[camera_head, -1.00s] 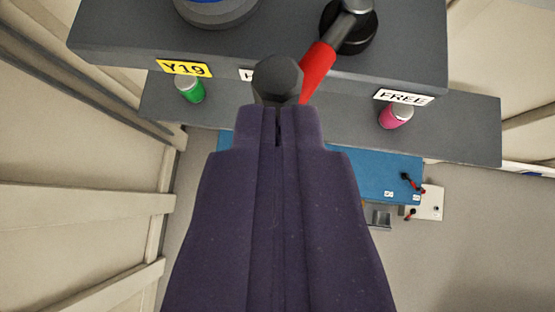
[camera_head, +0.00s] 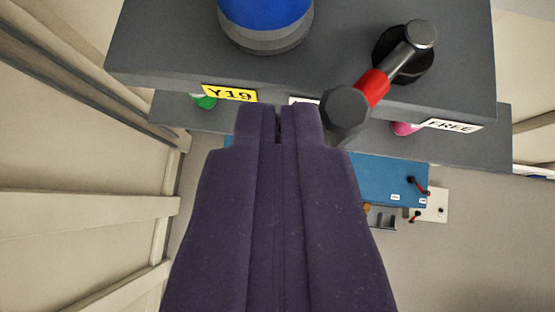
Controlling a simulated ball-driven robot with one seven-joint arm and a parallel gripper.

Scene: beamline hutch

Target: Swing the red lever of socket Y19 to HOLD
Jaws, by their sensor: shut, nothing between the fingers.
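The red lever (camera_head: 372,89) of socket Y19 turns on a black round pivot (camera_head: 410,66) at the upper right of the grey block. Its dark knob (camera_head: 344,110) points down and left, between the HOLD-side label, mostly hidden, and the FREE label (camera_head: 452,125). The yellow Y19 label (camera_head: 229,93) is on the block's front edge at the left. My gripper (camera_head: 278,108) is shut and empty. Its tips are just left of the knob; I cannot tell whether they touch it.
A blue cylinder with a grey base (camera_head: 267,22) stands on the grey block (camera_head: 170,45). Green (camera_head: 205,102) and pink (camera_head: 404,128) objects show partly below it. A blue surface (camera_head: 390,181) with small levers lies farther down. Grey floor at lower right is clear.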

